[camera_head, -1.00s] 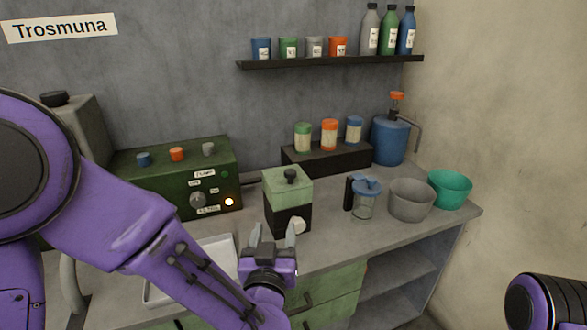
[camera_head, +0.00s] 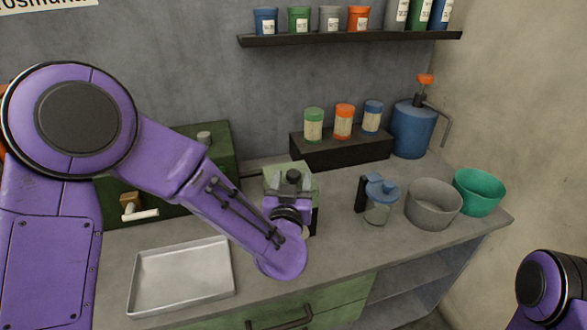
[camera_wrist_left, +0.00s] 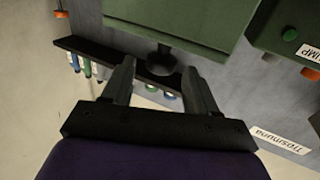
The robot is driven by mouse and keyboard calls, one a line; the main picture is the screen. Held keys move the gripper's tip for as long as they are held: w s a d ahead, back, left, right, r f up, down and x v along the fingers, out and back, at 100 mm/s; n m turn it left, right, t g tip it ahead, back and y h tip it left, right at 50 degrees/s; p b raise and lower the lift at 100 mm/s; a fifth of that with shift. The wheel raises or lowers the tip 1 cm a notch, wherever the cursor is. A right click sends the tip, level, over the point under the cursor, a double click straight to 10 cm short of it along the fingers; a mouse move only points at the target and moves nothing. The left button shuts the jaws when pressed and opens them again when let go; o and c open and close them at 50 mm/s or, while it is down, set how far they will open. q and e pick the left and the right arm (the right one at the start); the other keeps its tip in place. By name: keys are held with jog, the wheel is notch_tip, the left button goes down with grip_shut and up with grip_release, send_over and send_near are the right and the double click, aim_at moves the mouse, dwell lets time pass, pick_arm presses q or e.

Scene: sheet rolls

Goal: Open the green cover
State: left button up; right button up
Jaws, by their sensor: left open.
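The green cover (camera_head: 272,177) is the pale green lid with a black knob (camera_head: 293,176) on a small dark box, which is largely hidden behind my left gripper (camera_head: 291,194). In the left wrist view the cover (camera_wrist_left: 180,22) fills the top middle, and its knob (camera_wrist_left: 162,60) shows between the tips of the two open fingers (camera_wrist_left: 157,75). I cannot tell whether the fingers touch the knob. The cover looks closed. My right gripper is out of view; only part of my right arm shows at the lower right.
A metal tray (camera_head: 183,275) lies at the counter's front left. Colored jars sit on a black riser (camera_head: 340,154) behind.

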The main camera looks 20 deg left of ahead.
pick_arm(q)
jog(key=w, duration=0.3)
jog(key=shift+w+a+f, duration=0.1)
jog(key=shift+a, duration=0.2)
